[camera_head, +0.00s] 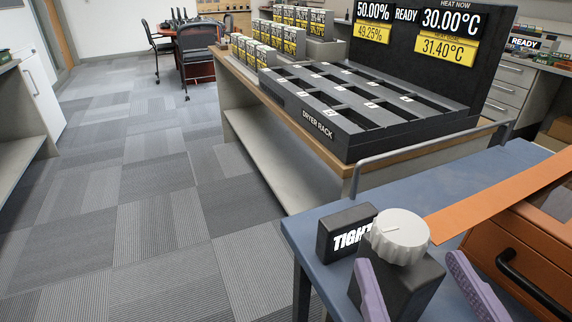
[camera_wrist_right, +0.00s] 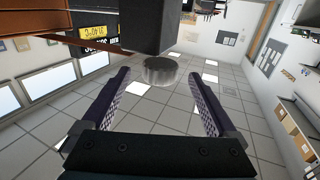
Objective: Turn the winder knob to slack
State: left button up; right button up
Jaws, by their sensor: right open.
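The winder knob (camera_head: 400,236) is a pale grey ribbed dial on top of a black block (camera_head: 418,278) at the front of the blue table. A black sign reading TIGHT (camera_head: 338,236) stands just left of it. My right gripper (camera_head: 409,260) has its two purple fingers spread wide, one on each side of the block, on the near side of the knob. In the right wrist view the knob (camera_wrist_right: 159,71) sits between and slightly beyond the fingertips (camera_wrist_right: 159,75), with visible space on both sides. My left gripper is not in view.
An orange strap (camera_head: 500,194) runs from beside the knob to the right. An orange drawer unit (camera_head: 520,262) with a black handle stands close on the right. A metal rail (camera_head: 430,143) edges the blue table (camera_head: 312,268). Behind is a dryer rack (camera_head: 330,128); open floor lies left.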

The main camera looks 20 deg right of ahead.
aim_at(388, 217)
jog(key=x, duration=0.6)
jog(key=shift+w+d+r, duration=0.1)
jog(key=shift+w, duration=0.1)
jog(key=shift+w+d, duration=0.15)
jog(key=shift+w, duration=0.55)
jog(key=shift+c, duration=1.2)
jog(key=c, duration=1.1)
jog(key=shift+n+y, duration=0.3)
jog(key=shift+y, duration=0.1)
